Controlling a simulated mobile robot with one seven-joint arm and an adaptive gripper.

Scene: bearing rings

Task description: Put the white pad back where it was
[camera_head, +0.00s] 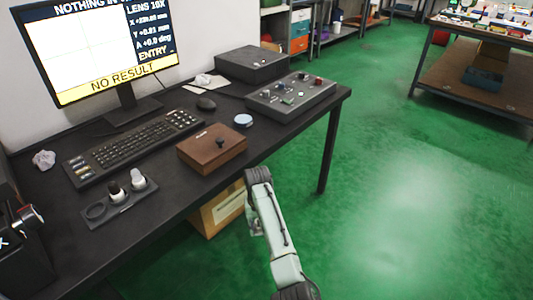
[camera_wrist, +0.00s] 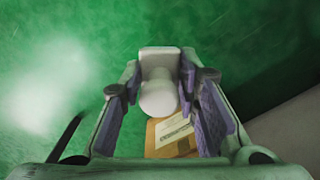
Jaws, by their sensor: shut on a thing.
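My gripper (camera_wrist: 160,88) is shut on a white piece, which I take to be the white pad (camera_wrist: 159,92). It has a rounded knob and a squarish block behind it, and sits between the purple-lined fingers. In the head view my arm reaches up beside the desk's front edge; the held piece cannot be made out there. On the desk a small dark holder (camera_head: 121,207) carries a black-topped piece (camera_head: 115,190) and a pale-topped piece (camera_head: 138,180). An empty ring-shaped place (camera_head: 95,211) is at its left end.
Near the holder are a keyboard (camera_head: 132,146), a brown wooden box (camera_head: 211,149), a pale round disc (camera_head: 243,121) and a grey control box (camera_head: 291,97). A cardboard box (camera_head: 217,209) stands under the desk (camera_head: 180,198). The green floor at the right is clear.

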